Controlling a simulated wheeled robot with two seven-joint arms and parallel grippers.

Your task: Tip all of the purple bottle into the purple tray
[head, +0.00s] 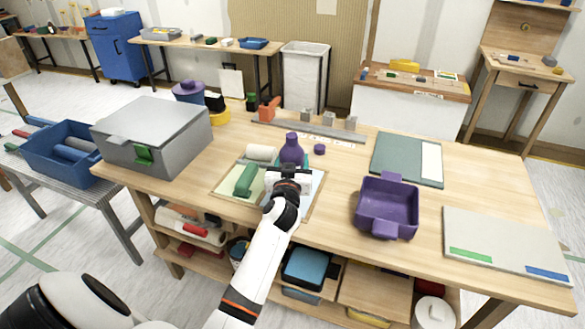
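The purple bottle (291,150) stands upright on the wooden table, near the middle. A small purple piece (320,149), which looks like a cap, lies just right of it. The purple tray (387,225) sits to the right and nearer the front edge; it has two end handles and looks empty. My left gripper (288,172) is at the near side of the bottle, low, and covers its lower part. Its fingers are mostly hidden by the wrist, so I cannot tell whether they are open or touch the bottle. My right gripper is not in view.
Left of the bottle are a green-handled tool (245,181) and a white roll (261,152). A grey box (155,135) stands at the left. A green-and-white board (407,160) lies behind the tray and a pale board (505,245) to its right. Table between bottle and tray is largely clear.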

